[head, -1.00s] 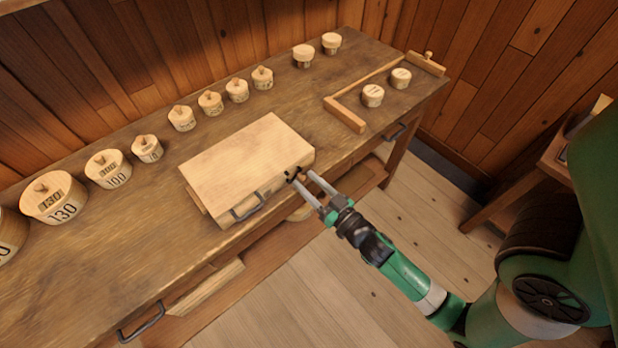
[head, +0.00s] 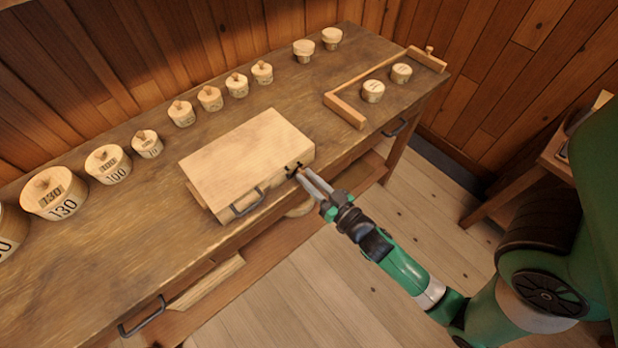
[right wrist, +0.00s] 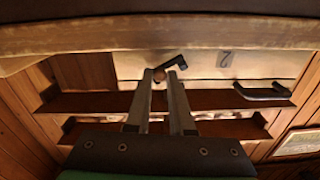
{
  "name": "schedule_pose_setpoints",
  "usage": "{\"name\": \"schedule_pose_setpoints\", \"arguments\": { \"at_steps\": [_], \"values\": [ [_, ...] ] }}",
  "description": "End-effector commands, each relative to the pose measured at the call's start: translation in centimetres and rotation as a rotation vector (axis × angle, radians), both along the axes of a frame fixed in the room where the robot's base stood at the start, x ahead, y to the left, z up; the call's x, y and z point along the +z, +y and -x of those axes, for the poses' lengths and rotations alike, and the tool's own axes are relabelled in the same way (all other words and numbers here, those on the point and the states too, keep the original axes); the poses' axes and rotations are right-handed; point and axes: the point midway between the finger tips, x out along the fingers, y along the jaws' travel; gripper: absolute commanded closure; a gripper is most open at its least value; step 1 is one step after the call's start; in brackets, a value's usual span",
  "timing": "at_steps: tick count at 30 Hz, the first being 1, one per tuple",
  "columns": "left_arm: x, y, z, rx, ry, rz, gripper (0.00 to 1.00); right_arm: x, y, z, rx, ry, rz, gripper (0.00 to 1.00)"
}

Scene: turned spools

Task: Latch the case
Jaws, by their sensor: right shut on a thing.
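The closed wooden case (head: 245,155) lies on the workbench, its front facing the bench's front edge. A dark handle (head: 247,203) is on its front face, and it also shows in the right wrist view (right wrist: 262,91). A small dark latch (head: 293,168) sits on the front near the right corner; in the right wrist view the latch (right wrist: 172,63) is tilted. My right gripper (head: 301,174) is at the latch, shut on it; its fingertips (right wrist: 160,73) partly hide a small brown knob there. My left gripper is not in view.
Several lidded round wooden boxes (head: 108,165) line the back of the workbench (head: 110,255). A wooden frame (head: 345,111) and two small round pieces (head: 373,92) are at the right. Drawer pulls (head: 142,317) stick out from the bench front. The bench's front left is clear.

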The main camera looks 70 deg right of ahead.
Motion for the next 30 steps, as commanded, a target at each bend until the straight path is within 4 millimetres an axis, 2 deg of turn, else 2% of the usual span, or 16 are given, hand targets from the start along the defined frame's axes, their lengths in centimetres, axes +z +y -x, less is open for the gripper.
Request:
{"name": "schedule_pose_setpoints", "arguments": {
  "at_steps": [8, 30],
  "values": [
    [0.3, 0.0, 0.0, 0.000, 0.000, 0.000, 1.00, 0.6, 0.1, -0.1, 0.001, 0.070, 0.124, 1.00],
    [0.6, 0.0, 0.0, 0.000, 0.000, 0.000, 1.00, 2.3, 1.2, -0.7, 0.001, 0.402, 0.705, 1.00]
  ]
}}
